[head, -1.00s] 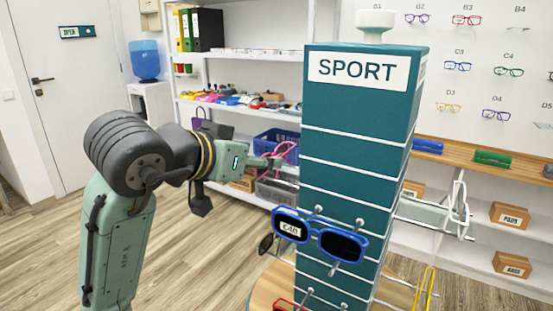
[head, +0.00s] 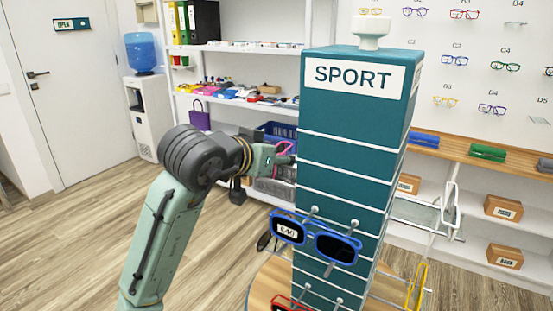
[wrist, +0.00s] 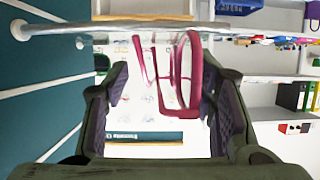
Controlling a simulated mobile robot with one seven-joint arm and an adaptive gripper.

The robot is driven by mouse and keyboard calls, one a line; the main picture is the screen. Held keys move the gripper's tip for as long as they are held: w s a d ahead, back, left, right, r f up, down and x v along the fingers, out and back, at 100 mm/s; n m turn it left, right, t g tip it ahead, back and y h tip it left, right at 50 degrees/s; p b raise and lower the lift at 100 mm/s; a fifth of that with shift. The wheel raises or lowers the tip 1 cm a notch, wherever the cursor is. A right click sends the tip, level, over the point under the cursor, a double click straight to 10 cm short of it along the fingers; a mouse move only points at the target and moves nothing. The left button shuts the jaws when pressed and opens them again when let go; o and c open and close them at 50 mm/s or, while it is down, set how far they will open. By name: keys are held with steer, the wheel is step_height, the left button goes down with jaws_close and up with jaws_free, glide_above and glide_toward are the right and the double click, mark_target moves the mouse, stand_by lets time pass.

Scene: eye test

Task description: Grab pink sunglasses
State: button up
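The pink sunglasses (wrist: 196,78) show large in the wrist view, at a metal rod (wrist: 130,27) of the display stand. In the head view only part of the pink sunglasses (head: 284,147) shows, just left of the teal SPORT stand (head: 345,120). My gripper (wrist: 167,105) is open in the wrist view, one finger on each side of the frame. The right finger is close to the frame; I cannot tell if it touches. In the head view my gripper's fingertips are hard to make out near the stand's left side.
Blue sunglasses (head: 335,248) hang on the stand's front, with a red pair (head: 285,304) below. A yellow pair (head: 417,285) and a white pair (head: 449,205) hang at its right. Shelves (head: 240,98) with small goods stand behind. The floor (head: 70,245) at left is clear.

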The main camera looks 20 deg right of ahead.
steer(key=c, duration=0.9)
steer(key=shift+c, duration=0.2)
steer(key=shift+r, duration=0.15)
